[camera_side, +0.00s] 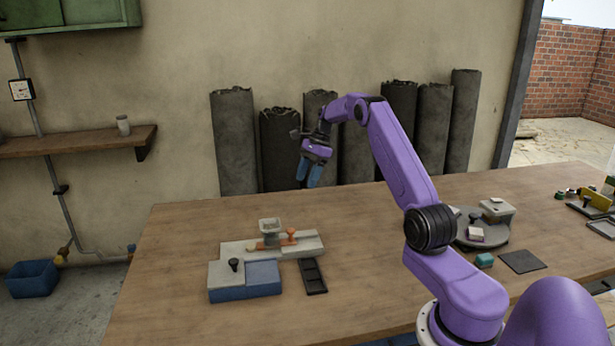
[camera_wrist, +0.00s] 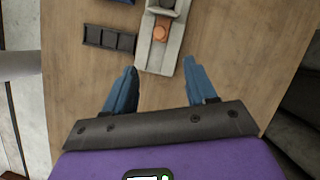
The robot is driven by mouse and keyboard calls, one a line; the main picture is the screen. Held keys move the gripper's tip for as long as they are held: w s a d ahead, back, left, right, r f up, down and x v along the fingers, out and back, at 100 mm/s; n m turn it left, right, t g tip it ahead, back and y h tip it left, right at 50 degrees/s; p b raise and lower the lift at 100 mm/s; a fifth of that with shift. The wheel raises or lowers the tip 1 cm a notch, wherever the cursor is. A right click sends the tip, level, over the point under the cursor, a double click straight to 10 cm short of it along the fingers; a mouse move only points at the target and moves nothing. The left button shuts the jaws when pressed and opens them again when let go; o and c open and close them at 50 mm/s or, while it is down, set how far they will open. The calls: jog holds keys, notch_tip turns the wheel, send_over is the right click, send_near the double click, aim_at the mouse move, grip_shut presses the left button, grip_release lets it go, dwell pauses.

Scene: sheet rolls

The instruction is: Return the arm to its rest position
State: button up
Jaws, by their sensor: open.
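My gripper (camera_side: 309,183) hangs above the back part of the wooden table (camera_side: 360,290), with its blue fingers pointing down. In the wrist view my gripper (camera_wrist: 162,85) shows its two blue fingers spread apart, with only bare table between them. It is open and empty. My purple arm is bent and reaches from the right front of the table up and back to the left. The gripper is apart from everything on the table.
A grey and blue block fixture (camera_side: 264,279) with an orange knob (camera_side: 291,234) stands on the left of the table. A black slotted tray (camera_side: 313,278) lies beside it. A round turntable (camera_side: 482,236) is at the right. Dark sheet rolls (camera_side: 234,140) lean on the wall behind.

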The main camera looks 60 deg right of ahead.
jog(key=s+a+r+n+g, duration=0.15)
jog(key=a+n, duration=0.25)
jog(key=a, duration=0.4)
jog(key=a+r+n+h, duration=0.1)
jog(key=a+r+n, duration=0.15)
jog(key=a, duration=0.65)
jog(key=s+a+r+n+g, duration=0.1)
jog(key=a+r+n, duration=0.1)
jog(key=a+n, duration=0.45)
jog(key=s+a+r+n+h, duration=0.2)
jog(key=s+a+n, duration=0.4)
jog(key=s+a, duration=0.6)
jog(key=s+a+f+n, duration=0.1)
jog(key=s+n, duration=0.7)
jog(key=s, duration=0.3)
jog(key=s+a+f+n, duration=0.1)
jog(key=s+n, duration=0.7)
jog(key=s, duration=0.3)
jog(key=shift+s+f+t+h, duration=0.35)
jog(key=shift+s+t+h, duration=0.05)
jog(key=shift+t, duration=0.05)
